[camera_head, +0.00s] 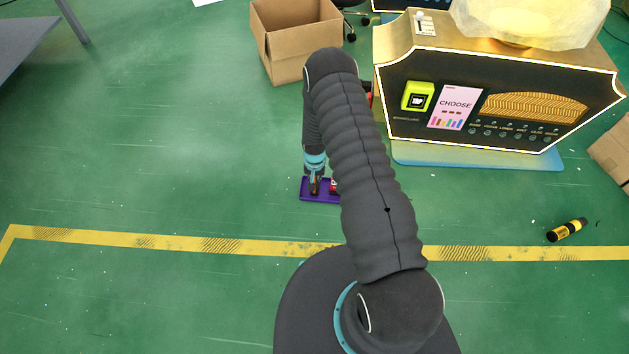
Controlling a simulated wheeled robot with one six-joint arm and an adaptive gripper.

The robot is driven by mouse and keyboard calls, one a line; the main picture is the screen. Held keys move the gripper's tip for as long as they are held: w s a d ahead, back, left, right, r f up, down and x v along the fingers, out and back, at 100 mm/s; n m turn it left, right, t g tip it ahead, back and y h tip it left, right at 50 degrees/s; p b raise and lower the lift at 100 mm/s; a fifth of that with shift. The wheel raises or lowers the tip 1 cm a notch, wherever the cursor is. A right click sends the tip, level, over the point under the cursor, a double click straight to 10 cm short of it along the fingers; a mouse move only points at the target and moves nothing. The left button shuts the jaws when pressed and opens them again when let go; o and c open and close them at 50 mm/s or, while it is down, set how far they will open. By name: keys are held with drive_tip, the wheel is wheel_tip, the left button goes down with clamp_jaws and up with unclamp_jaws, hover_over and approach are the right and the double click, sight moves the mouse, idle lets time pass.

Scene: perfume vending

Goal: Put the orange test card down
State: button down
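My gripper (316,187) is small in the head view, pointing down at a flat purple piece (308,197) that looks like a tray or mat. The arm covers part of that piece's right side. A small red thing (334,186) shows beside the gripper, partly hidden by my arm. I cannot make out an orange test card. The fingers are too small to tell whether they are open or shut, or whether they touch anything.
A vending machine (470,78) with a yellow-green tap reader (417,97) and pink "CHOOSE" screen (455,107) stands at the upper right. An open cardboard box (282,53) is behind my arm. A black-and-yellow cylinder (567,230) lies right. Green floor at left is clear.

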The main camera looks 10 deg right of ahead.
drive_tip(key=shift+f+b, duration=0.2)
drive_tip(key=shift+b, duration=0.1)
drive_tip(key=c, duration=1.3)
unclamp_jaws()
drive_tip(key=shift+r, duration=0.1)
